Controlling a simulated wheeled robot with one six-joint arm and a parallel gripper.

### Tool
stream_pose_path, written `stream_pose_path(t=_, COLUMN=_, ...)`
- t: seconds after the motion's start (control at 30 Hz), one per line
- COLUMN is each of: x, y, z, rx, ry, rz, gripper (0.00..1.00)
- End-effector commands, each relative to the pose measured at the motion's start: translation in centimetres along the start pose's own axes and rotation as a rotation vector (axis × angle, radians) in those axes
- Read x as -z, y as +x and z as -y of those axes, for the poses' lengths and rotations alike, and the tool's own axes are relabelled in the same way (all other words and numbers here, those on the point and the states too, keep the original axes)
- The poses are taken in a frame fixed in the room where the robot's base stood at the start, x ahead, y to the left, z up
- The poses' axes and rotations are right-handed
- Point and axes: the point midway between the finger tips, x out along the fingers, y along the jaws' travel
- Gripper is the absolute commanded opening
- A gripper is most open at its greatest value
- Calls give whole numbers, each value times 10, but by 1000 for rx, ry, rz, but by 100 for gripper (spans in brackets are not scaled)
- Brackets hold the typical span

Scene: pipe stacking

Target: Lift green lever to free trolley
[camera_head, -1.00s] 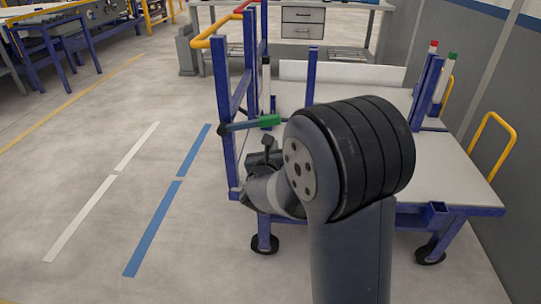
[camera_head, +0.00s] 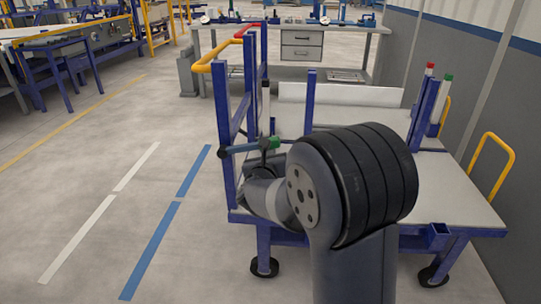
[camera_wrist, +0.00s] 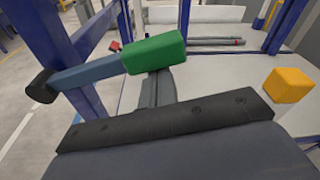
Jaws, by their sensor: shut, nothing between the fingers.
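The green lever is a blue-grey bar with a green grip (camera_head: 275,142) and a dark pivot end on the trolley's left post. In the wrist view the green grip (camera_wrist: 155,53) lies across the upper middle, its bar running left to a black round end. The trolley (camera_head: 470,208) has a blue frame, white deck and black wheels. My gripper (camera_head: 263,150) is at the grip, partly hidden by my arm. In the wrist view my gripper (camera_wrist: 157,90) is shut and empty, its tip just under the green grip; contact cannot be told.
A blue upright post (camera_wrist: 62,50) stands close on the left. An orange block (camera_wrist: 289,85) is at the right of the wrist view. A grey wall (camera_head: 445,75) runs along the right. A workbench (camera_head: 335,30) is behind. Floor on the left is clear.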

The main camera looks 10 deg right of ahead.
Motion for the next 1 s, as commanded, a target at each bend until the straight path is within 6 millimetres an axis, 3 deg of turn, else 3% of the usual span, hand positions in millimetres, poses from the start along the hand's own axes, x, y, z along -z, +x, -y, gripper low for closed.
stream_pose_path(t=0.57, x=-23, y=-3, z=3, rx=19, ry=-130, rz=3, gripper=0)
stream_pose_path(t=1.0, x=-76, y=-11, z=-5, rx=69, ry=-495, rz=2, gripper=0)
